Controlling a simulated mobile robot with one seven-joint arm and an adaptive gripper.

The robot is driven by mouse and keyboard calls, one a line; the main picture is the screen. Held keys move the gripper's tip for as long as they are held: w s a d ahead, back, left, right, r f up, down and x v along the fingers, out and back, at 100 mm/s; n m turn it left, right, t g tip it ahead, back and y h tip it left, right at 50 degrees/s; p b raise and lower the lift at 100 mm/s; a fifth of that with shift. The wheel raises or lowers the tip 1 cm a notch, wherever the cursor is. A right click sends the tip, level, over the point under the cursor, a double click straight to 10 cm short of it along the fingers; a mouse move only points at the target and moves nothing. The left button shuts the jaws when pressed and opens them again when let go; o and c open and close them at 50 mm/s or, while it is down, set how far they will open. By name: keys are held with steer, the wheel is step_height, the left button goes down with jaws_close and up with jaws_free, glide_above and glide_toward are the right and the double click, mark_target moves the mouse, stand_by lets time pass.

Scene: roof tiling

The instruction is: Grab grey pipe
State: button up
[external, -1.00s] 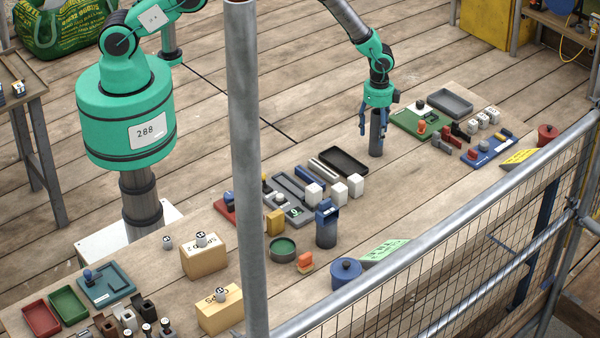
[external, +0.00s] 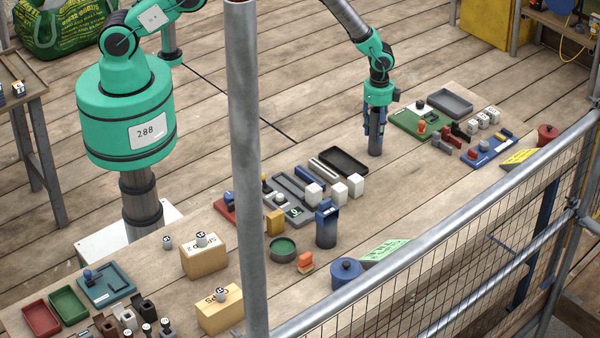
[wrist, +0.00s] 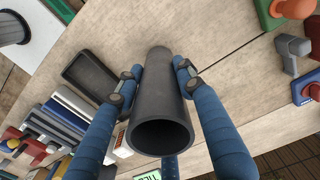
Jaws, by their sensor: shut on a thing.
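The grey pipe (external: 375,146) is a dark grey hollow tube standing upright on the wooden table, with its lower end showing below my gripper in the external view. My gripper (external: 375,128) is around its upper part, pointing down. In the wrist view the pipe (wrist: 160,105) lies between the blue fingers of my gripper (wrist: 155,82), its open end towards the camera. The fingers are closed against its sides. Whether the pipe's base touches the table is hard to tell.
A black tray (external: 344,161) and white cubes (external: 338,192) lie left of the pipe. A green board (external: 412,122) and a grey tray (external: 450,102) lie to its right. Bare table surrounds the pipe's foot.

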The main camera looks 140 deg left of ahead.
steer(key=shift+r, duration=1.45)
steer(key=s+d+r+b, duration=0.1)
steer(key=s+d+b, duration=0.1)
steer(key=s+d, duration=0.8)
steer(key=shift+d+r, duration=0.3)
steer(key=shift+d, duration=0.85)
